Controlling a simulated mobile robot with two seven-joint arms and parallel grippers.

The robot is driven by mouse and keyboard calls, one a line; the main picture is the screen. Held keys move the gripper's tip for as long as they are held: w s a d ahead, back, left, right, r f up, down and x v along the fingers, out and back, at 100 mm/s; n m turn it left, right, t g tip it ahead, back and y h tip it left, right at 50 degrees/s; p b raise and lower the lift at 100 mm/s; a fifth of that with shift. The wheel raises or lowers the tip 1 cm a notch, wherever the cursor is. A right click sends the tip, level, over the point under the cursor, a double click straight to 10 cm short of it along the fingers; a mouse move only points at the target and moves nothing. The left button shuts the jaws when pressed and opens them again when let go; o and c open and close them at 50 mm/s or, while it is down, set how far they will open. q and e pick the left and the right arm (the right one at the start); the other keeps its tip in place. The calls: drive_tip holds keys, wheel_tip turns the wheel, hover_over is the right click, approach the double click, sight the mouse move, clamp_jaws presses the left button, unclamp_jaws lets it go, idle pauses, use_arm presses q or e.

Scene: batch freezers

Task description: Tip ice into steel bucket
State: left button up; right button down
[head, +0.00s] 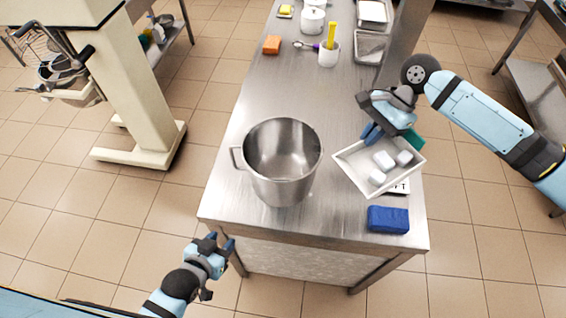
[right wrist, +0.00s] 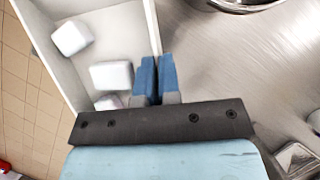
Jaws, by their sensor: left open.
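The steel bucket (head: 283,185) stands upright and looks empty on the steel table, its handle at the left. A white tray (head: 354,176) with 3 white ice cubes (head: 383,160) is to its right. My right gripper (head: 371,134) is at the tray's far wall. In the right wrist view its blue fingers (right wrist: 156,78) are close together on the wall of the tray (right wrist: 88,12), with ice cubes (right wrist: 110,75) inside. I cannot tell whether the tray is clear of what lies under it. My left gripper (head: 222,243) is open and empty, off the table's front left corner.
A blue sponge (head: 388,219) lies near the front right edge, beside a partly covered white item with dark lettering (head: 400,187). A white crock (head: 329,55), an orange block (head: 271,45) and steel pans (head: 370,46) stand farther back. The table's middle is clear.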

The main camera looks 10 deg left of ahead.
drive_tip(key=w+a+f+m+t+y, duration=0.1)
drive_tip(key=w+a+m+t+y, duration=0.15)
drive_tip(key=w+a+m, duration=0.45)
drive_tip(key=a+r+h, duration=0.2)
drive_tip(key=a+h, duration=0.4)
drive_tip(key=h, duration=0.3)
drive_tip(key=s+a+r+m+h, duration=0.1)
drive_tip(key=a+r+h, duration=0.1)
drive_tip(key=a+h, duration=0.4)
drive_tip(key=shift+s+a+r+t+h, duration=0.15)
drive_tip(key=shift+s+r+t+h, duration=0.25)
drive_tip(key=shift+h, duration=0.95)
drive_tip(key=shift+w+f, duration=0.1)
drive_tip(key=shift+w, duration=0.05)
